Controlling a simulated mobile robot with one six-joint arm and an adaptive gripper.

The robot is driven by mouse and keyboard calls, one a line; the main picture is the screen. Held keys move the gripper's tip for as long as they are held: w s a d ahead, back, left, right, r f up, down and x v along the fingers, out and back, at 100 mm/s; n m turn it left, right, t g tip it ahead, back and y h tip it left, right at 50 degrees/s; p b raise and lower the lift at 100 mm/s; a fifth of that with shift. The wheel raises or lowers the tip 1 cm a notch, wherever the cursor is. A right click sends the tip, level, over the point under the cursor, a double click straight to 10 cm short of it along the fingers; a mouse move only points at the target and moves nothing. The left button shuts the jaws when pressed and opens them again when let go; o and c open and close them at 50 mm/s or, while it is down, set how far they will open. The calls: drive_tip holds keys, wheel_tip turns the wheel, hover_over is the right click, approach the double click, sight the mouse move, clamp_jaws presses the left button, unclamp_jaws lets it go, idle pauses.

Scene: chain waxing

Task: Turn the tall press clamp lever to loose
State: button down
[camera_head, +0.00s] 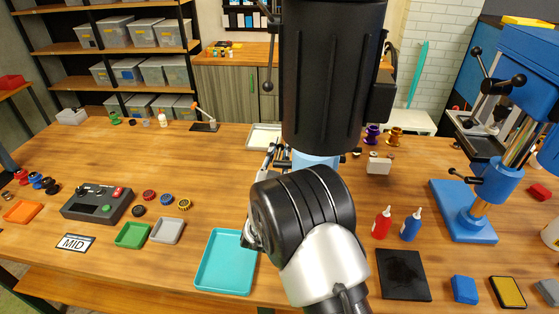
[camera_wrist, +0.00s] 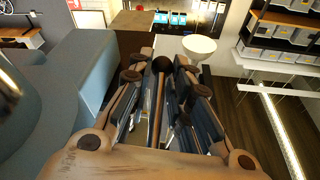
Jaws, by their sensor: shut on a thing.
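My gripper (camera_wrist: 160,84) shows in the wrist view with its two fingers on either side of a thin lever (camera_wrist: 162,64) with a dark ball knob. It is shut on this lever, whose rod runs back between the fingers. A blue-grey machine body (camera_wrist: 82,75) fills the left of the wrist view beside the lever. In the head view my gripper (camera_head: 274,157) is mostly hidden behind my arm. The clamp lever cannot be made out there. A light blue part (camera_head: 314,159) shows just below the dark arm link; most of what stands behind is covered.
A blue press (camera_head: 476,226) with ball-ended levers stands at the right. A red bottle (camera_head: 382,224) and a blue bottle (camera_head: 411,227) stand near a black mat (camera_head: 403,275). A teal tray (camera_head: 226,262) lies at the front, left of my arm. The left-centre tabletop is mostly clear.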

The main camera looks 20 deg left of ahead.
drive_tip(key=c, duration=1.6)
unclamp_jaws()
drive_tip(key=shift+c, duration=0.2)
drive_tip(key=v, duration=1.2)
drive_tip(key=shift+r, duration=0.1)
drive_tip(key=shift+c, duration=0.2)
